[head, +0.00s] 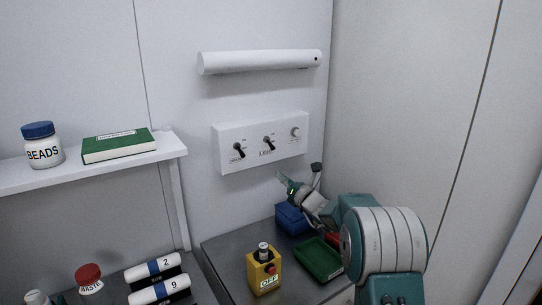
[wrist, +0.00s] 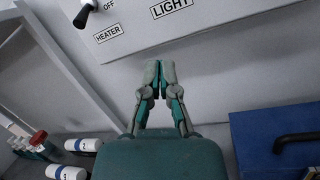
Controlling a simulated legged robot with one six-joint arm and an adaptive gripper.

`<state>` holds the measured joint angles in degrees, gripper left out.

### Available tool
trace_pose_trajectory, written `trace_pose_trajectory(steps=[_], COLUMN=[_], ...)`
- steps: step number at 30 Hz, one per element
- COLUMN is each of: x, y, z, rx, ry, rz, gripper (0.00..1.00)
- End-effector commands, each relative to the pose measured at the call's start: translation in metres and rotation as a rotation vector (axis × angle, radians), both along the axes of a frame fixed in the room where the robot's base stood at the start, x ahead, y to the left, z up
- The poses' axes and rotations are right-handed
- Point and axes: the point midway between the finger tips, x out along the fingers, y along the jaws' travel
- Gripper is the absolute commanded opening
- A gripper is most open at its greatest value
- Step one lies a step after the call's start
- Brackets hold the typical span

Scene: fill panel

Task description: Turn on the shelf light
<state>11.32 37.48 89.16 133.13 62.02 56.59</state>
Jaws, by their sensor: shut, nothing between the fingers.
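A white switch panel (head: 261,142) is on the back wall. In the wrist view the panel (wrist: 200,28) shows labels HEATER and LIGHT; the left, heater toggle (wrist: 84,14) is partly cut off at the top. The light toggle (head: 268,142) is the middle control in the head view. A white tube lamp (head: 260,61) is mounted above the panel and looks unlit. My gripper (wrist: 160,66) is shut and empty, its tips just below the panel's lower edge, below the LIGHT label.
A shelf at left holds a BEADS jar (head: 43,146) and a green book (head: 118,145). A wall is close at right.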

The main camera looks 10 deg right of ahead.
Motion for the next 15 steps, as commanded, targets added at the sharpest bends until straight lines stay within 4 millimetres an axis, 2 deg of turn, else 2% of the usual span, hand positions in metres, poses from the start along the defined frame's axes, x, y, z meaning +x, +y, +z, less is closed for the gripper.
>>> trace_pose_trajectory(steps=[6,15], x=[0.032,0.07], y=[0.021,0.043], z=[0.007,0.016], rx=[-0.001,-0.001], ry=[-0.002,-0.002], rz=[0.003,0.003], gripper=[0.0,0.0])
